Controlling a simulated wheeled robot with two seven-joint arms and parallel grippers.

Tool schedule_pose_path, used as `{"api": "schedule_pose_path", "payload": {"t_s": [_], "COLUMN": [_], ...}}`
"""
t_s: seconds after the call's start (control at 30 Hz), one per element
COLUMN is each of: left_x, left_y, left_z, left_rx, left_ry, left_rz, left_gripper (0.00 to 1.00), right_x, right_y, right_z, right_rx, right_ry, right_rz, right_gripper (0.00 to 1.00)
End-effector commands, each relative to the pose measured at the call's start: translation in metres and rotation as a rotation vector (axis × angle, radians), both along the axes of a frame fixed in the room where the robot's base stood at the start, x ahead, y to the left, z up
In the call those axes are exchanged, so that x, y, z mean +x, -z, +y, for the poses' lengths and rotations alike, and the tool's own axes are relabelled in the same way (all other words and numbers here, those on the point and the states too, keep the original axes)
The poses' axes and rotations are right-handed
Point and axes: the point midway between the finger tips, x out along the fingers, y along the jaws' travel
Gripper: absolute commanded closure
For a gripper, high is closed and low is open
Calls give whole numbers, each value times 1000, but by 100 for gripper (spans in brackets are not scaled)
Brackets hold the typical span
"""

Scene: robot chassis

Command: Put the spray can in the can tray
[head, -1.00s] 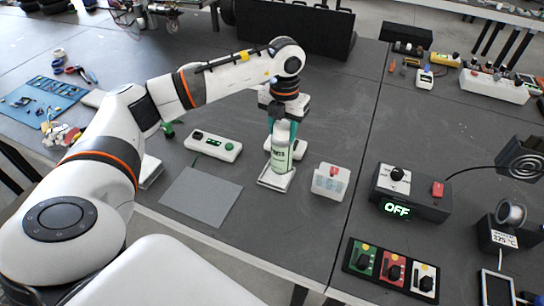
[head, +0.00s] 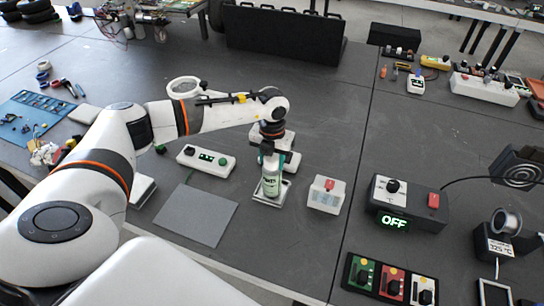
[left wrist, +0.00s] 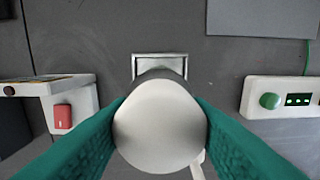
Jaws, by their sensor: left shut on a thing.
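The spray can (head: 271,184) is white and pale green with dark lettering and is upright. My left gripper (head: 272,160) is shut on its upper part from above. In the left wrist view, the can's round white top (left wrist: 160,125) sits between the teal fingers of my left gripper (left wrist: 160,118). The can tray (head: 283,198) is a small light square tray right below the can. Its far rim shows in the left wrist view (left wrist: 160,57). The can's base overlaps the tray; I cannot tell whether it touches the tray's floor. My right gripper is not in view.
A white box with a red switch (head: 326,195) stands close to the right of the tray. A white button box (head: 206,161) and a grey mat (head: 197,215) lie to the left. A black unit reading OFF (head: 408,204) is farther right.

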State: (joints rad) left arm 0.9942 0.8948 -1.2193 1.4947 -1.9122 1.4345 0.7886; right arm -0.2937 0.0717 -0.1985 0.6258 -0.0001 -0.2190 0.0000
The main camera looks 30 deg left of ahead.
Motion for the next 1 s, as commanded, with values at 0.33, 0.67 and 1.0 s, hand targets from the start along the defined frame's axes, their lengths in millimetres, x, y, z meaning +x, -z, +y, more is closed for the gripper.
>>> {"api": "schedule_pose_path", "payload": {"t_s": [0.33, 0.67, 1.0], "left_x": [0, 0, 2], "left_y": [3, 3, -30], "left_z": [0, 0, 1], "left_rx": [0, 0, -1], "left_ry": [0, 0, 0], "left_rz": [-1, 0, -6], "left_gripper": [53, 35, 35], "right_x": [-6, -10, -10], "right_y": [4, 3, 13], "right_z": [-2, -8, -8], "right_rx": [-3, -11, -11], "right_ry": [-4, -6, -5], "right_rz": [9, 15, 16], "right_gripper": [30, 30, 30]}}
